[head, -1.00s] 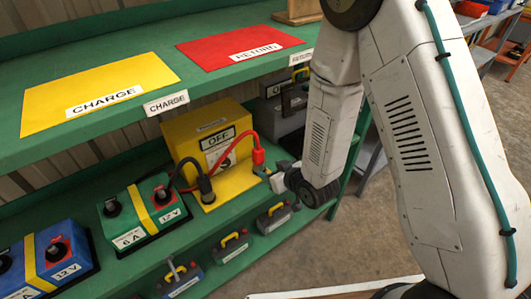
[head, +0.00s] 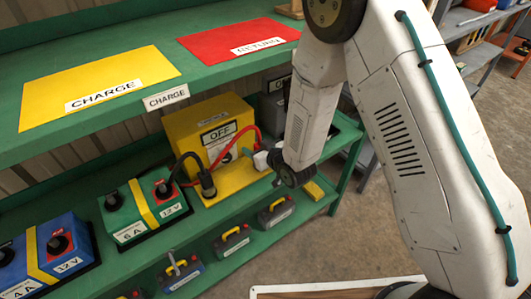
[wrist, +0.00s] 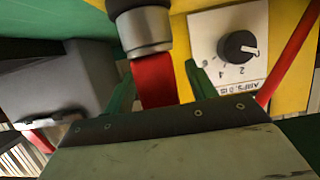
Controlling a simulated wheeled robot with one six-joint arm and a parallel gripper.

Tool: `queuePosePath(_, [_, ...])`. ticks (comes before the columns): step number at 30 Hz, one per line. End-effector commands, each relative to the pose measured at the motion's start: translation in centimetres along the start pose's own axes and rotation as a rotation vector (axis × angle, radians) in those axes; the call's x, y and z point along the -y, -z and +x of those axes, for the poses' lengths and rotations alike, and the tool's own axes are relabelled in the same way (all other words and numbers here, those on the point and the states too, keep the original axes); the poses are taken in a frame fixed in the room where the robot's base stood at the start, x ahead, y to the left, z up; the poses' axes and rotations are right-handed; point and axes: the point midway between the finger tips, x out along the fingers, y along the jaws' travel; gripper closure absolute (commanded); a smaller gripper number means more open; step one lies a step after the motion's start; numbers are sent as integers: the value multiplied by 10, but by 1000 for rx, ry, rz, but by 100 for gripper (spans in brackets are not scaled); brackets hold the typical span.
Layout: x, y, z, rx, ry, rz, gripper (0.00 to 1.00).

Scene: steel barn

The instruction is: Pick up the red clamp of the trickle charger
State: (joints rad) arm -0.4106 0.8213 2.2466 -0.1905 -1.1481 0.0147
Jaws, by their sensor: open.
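The yellow trickle charger (head: 180,132) with an OFF label stands on the middle shelf in the head view. A black clamp (head: 207,185) stands upright on the charger's yellow base. In the wrist view, the green fingers of my gripper (wrist: 161,88) are apart. The red clamp (wrist: 155,78) shows between them, nearer the left finger; contact cannot be told. A grey collar with a dark top (wrist: 140,30) adjoins its upper end.
The charger's dial (wrist: 238,46) and yellow face are close in the wrist view. A grey box (wrist: 60,85) is at left there. Green (head: 145,210) and blue (head: 45,255) battery units stand left of the charger. The upper shelf (head: 100,140) overhangs it.

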Motion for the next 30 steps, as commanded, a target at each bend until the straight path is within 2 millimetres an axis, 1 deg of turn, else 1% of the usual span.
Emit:
queuePosePath(2, [0,0,0,0,0,0,44])
queuePosePath(3, [0,0,0,0,-1,0,49])
queuePosePath(5, [-1,0,0,0,-1,0,66])
queuePosePath(6, [-1,0,-1,0,-1,0,77])
queuePosePath(8, [-1,0,-1,0,-1,1,94])
queuePosePath(10, [-1,0,-1,-1,-2,1,95])
queuePosePath(11, [-1,0,-1,-1,-2,1,99])
queuePosePath(20, [-1,3,-2,-1,-1,0,99])
queuePosePath(30, [0,25,-9,-3,0,-1,99])
